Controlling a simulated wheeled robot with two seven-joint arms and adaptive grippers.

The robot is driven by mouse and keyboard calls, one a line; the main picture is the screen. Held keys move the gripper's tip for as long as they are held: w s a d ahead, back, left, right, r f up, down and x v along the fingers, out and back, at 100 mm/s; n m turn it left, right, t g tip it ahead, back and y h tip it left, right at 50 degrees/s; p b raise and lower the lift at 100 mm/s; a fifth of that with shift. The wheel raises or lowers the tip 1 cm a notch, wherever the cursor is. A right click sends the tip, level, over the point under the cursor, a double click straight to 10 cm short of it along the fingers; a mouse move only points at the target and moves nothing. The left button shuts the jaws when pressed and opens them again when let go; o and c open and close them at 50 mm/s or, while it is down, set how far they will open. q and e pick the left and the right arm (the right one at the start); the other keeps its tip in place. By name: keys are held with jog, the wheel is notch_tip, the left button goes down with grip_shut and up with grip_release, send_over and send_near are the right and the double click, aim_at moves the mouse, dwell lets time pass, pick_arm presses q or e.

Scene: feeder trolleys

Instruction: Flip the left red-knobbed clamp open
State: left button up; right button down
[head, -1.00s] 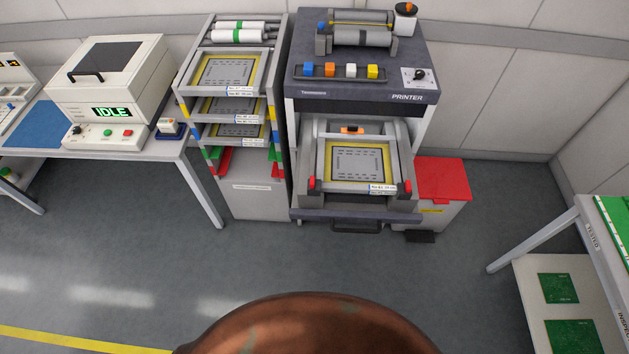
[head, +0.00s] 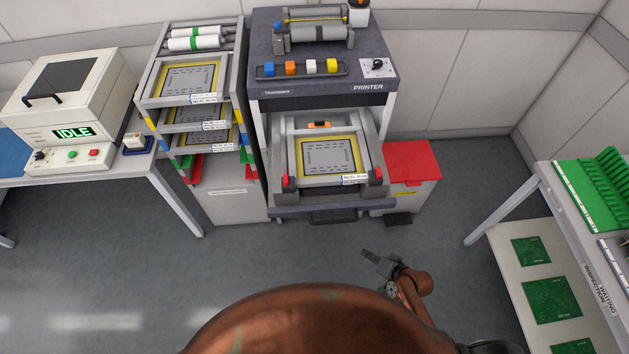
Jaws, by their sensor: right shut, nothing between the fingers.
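The printer (head: 325,90) stands ahead with its front bay open. A framed stencil (head: 306,176) with a yellow border lies in the bay. The left red-knobbed clamp (head: 289,181) is at the frame's front left corner, and the right red-knobbed clamp (head: 372,172) is at its front right. They are too small to tell open from closed. My right gripper (head: 367,256) is shut and empty, over the floor in front of the printer and well apart from both clamps. My left gripper is out of view.
A rack (head: 240,120) with several stencil frames stands left of the printer. A red-lidded bin (head: 411,162) stands at its right. A table with green boards (head: 568,203) is at far right. The floor before the printer is clear.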

aim_at(288, 183)
jog(key=w+a+r+m+t+y, duration=0.1)
jog(key=a+r, duration=0.3)
jog(key=r, duration=0.5)
jog(key=w+a+r+m+t+y, duration=0.2)
jog(key=w+a+r+y, duration=0.2)
jog(key=r, duration=0.6)
jog(key=w+a+r+m+t+y, duration=0.1)
jog(key=w+a+r+m+y, duration=0.1)
jog(key=r, duration=0.8)
jog(key=w+a, duration=0.1)
jog(key=a, duration=0.1)
jog(key=shift+w+a+r+y, duration=0.2)
jog(key=shift+a+y, duration=0.1)
jog(key=shift+y, duration=0.1)
jog(key=p+x, duration=0.2)
jog(key=x, duration=0.7)
jog(key=shift+w+a+r, duration=0.1)
jog(key=shift+w+a, duration=0.05)
jog(key=shift+w, duration=0.05)
jog(key=shift+w+a+p, duration=0.15)
jog(key=shift+a+p, duration=0.35)
jog(key=shift+a, duration=1.65)
